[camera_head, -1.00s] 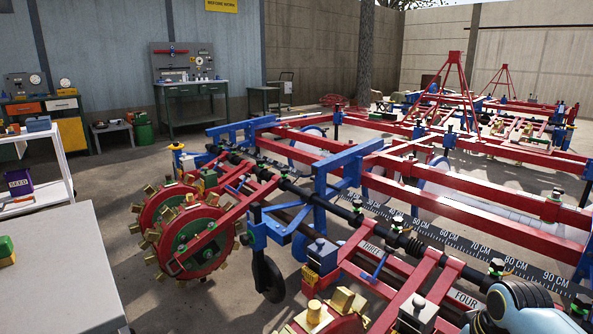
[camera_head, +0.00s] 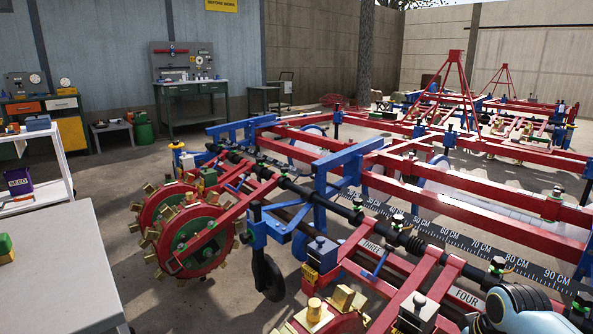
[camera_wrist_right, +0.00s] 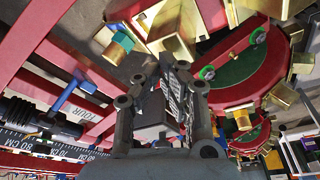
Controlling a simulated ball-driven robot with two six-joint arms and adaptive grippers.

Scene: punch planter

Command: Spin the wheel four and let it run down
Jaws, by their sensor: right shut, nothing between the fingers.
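The FOUR label (camera_head: 468,297) is on a red arm at the lower right of the head view, and it also shows in the wrist view (camera_wrist_right: 68,108). In the wrist view, a red and green wheel (camera_wrist_right: 232,75) with brass cups (camera_wrist_right: 292,95) stands right of my right gripper (camera_wrist_right: 172,75). I cannot tell for sure whether it is wheel four. The gripper is shut and empty, close to the brass cups; I cannot tell whether it touches one. In the head view, the right gripper is hidden below the frame, and my left gripper is out of view.
The red and blue planter frame (camera_head: 440,200) fills the right side, with a centimetre scale (camera_head: 470,247). Two cupped wheels (camera_head: 195,235) stand left of it, and part of another (camera_head: 325,322) shows at the bottom. A grey table (camera_head: 60,260) is at the lower left.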

